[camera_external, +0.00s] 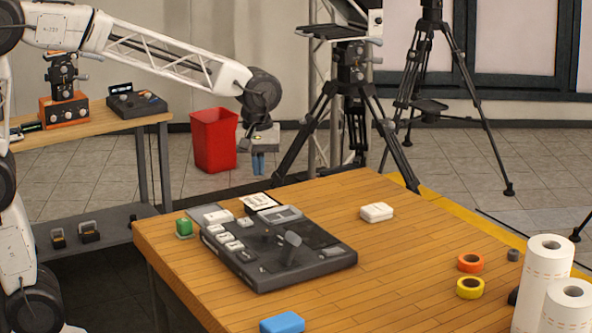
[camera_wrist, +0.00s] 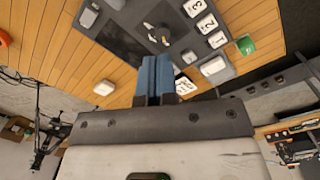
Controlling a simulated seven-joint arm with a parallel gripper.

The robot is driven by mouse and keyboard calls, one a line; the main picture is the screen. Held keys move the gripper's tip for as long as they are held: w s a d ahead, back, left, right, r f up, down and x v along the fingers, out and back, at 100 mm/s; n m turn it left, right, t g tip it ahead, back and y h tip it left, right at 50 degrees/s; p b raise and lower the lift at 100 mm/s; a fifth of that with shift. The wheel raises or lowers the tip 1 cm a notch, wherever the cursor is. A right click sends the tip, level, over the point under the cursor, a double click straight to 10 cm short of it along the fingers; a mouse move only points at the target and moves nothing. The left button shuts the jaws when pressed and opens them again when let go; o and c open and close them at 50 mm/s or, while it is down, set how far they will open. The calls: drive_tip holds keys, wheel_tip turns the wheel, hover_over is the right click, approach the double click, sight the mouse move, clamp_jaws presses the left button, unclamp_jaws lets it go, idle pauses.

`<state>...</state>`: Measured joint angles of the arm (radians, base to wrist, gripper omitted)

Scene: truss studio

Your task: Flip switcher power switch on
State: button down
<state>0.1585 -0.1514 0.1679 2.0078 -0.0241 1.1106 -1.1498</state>
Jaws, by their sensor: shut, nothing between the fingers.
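The switcher (camera_external: 272,248) is a dark grey console lying on the wooden table. It has white numbered buttons, a T-shaped lever (camera_external: 291,243) and a light grey block at its far left corner. In the wrist view the switcher (camera_wrist: 140,16) fills the top, with numbered buttons and a light grey rocker-like block (camera_wrist: 218,69), which may be the power switch; its state is unclear.
A green block (camera_external: 184,227) stands left of the switcher, a white card (camera_external: 258,202) behind it. A white box (camera_external: 376,212), tape rolls (camera_external: 470,263), paper rolls (camera_external: 541,275) and a blue block (camera_external: 282,323) share the table. A red bin (camera_external: 214,140) and tripods stand behind.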

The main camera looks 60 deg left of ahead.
sight(332, 250)
drive_tip(key=w+d+f+n, duration=0.2)
drive_tip(key=w+d+n, duration=0.1)
drive_tip(key=w, duration=0.4)
drive_tip(key=w+d+f+n+g, duration=0.1)
drive_tip(key=w+d+f+n, duration=0.2)
drive_tip(key=w+d, duration=0.3)
drive_tip(key=shift+w+n, duration=0.3)
drive_tip(key=shift+w, duration=0.7)
drive_tip(key=shift+f, duration=0.15)
drive_tip(key=f, duration=0.4)
drive_tip(key=s+f, duration=0.1)
drive_tip(key=f, duration=0.8)
drive_tip(key=shift+s+f, duration=0.35)
drive_tip(key=shift+s+f, duration=0.1)
drive_tip(key=shift+f, duration=0.1)
drive_tip(key=shift+w+r, duration=0.1)
drive_tip(key=shift+w, duration=0.15)
drive_tip(key=shift+w+r, duration=0.2)
drive_tip(key=shift+w, duration=0.35)
drive_tip(key=shift+r, duration=0.1)
